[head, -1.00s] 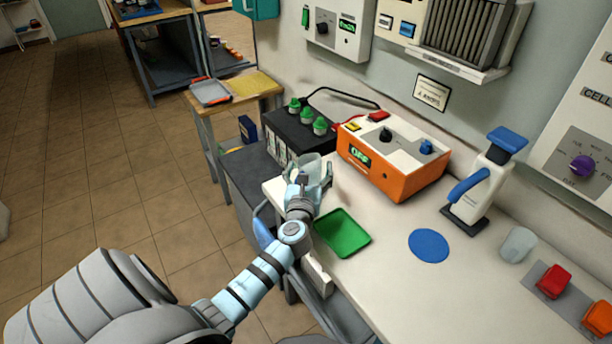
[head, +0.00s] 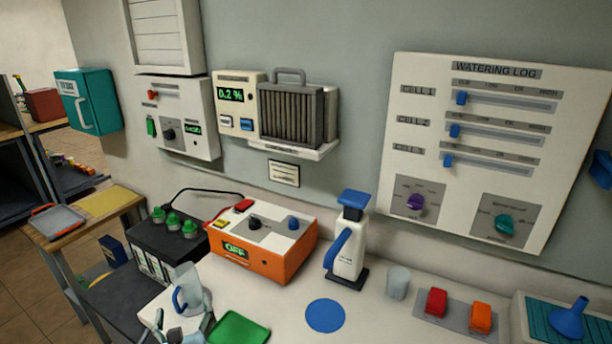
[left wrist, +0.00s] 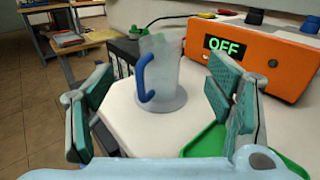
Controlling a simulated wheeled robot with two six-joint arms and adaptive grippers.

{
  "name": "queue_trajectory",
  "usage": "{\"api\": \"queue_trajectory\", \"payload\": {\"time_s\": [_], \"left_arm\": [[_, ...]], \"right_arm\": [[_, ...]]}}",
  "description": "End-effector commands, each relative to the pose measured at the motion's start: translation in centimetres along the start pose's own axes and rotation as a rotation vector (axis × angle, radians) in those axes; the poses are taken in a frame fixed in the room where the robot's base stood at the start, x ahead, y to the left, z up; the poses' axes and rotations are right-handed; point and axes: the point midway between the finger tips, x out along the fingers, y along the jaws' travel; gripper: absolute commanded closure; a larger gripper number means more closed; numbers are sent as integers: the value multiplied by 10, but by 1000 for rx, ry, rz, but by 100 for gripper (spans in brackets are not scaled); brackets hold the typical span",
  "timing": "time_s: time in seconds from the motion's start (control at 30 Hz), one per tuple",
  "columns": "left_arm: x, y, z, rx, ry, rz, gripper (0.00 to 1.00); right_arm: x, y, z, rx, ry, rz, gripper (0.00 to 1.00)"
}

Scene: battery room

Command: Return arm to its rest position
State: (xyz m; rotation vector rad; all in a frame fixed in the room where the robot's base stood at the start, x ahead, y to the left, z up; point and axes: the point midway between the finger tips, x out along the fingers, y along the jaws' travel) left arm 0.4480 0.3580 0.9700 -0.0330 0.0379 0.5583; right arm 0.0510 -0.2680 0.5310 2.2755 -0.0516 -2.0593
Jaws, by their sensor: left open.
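My left gripper (head: 180,332) is at the bottom of the head view, in front of a translucent jug (head: 190,284) with a blue handle. The jug stands upright near the left end of the white bench. In the left wrist view my left gripper (left wrist: 160,104) is open, its two padded fingers wide apart. The jug (left wrist: 165,72) shows between and beyond them, and nothing is held. Most of my left arm is outside the head view. My right gripper is not in view.
A green tray (head: 240,331) lies just right of the gripper. Behind are the orange charger (head: 275,252) reading OFF and a black battery (head: 160,245) with green caps. A white-and-blue bottle (head: 347,250) stands farther right. The bench around the blue disc (head: 325,315) is clear.

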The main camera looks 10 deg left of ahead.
Motion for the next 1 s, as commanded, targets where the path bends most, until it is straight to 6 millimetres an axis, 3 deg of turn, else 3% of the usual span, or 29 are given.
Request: {"api": "queue_trajectory", "payload": {"time_s": [0.07, 0.17, 0.27, 0.4, 0.5, 0.7, 0.8, 1.0], "left_arm": [[-8, 12, -7, -166, 43, 42, 26], [-33, 37, -31, -618, 159, 175, 26], [-72, 54, -64, -1116, 292, 378, 26], [-135, 55, -101, -1653, 443, 716, 26], [-180, 48, -116, -1902, 514, 970, 26], [-264, 32, -126, -2169, 581, 1482, 26], [-250, 32, -170, -2148, 564, 1495, 26], [-244, 42, -254, -2116, 542, 1543, 26]], "right_arm": [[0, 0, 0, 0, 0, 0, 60], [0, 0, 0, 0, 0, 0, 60], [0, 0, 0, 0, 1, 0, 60], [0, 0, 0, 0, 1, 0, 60], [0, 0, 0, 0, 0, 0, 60], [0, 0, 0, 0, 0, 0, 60], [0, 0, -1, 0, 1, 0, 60], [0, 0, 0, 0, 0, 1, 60]]}}
